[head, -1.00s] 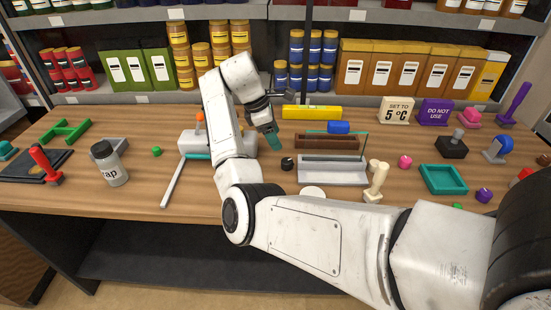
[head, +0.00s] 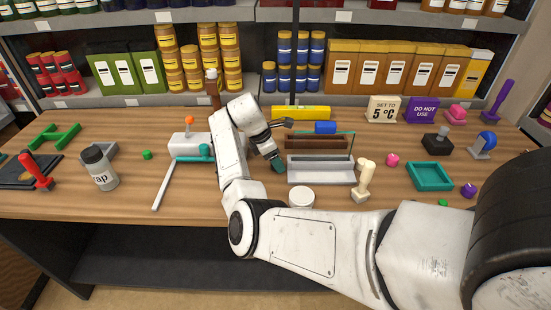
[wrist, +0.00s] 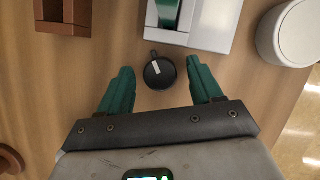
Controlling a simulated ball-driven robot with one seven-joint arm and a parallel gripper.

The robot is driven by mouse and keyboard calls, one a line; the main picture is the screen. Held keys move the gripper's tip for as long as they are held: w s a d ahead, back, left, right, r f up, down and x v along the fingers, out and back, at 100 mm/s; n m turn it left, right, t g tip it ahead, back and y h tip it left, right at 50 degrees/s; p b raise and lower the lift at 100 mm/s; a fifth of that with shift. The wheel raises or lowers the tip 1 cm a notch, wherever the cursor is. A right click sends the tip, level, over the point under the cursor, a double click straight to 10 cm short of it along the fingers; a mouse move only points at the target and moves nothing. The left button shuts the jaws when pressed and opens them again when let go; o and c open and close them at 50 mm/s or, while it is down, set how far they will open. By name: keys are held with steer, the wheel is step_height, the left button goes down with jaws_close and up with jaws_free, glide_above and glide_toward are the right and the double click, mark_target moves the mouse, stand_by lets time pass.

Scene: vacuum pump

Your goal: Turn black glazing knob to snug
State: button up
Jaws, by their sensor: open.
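The black glazing knob (wrist: 160,73) is a small round disc with a pale pointer line, beside the grey glazing fixture (wrist: 210,22) that holds a green pane. The fixture also shows in the head view (head: 322,172), right of my gripper. In the wrist view my gripper (wrist: 160,67) is open, with one teal finger on each side of the knob and a gap to both. I cannot tell the height of the fingers over the knob. In the head view my gripper (head: 277,163) is low at the fixture's left end and hides the knob.
Shelves stand behind.

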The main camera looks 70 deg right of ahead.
steer(key=shift+f, duration=0.2)
steer(key=c, duration=1.1)
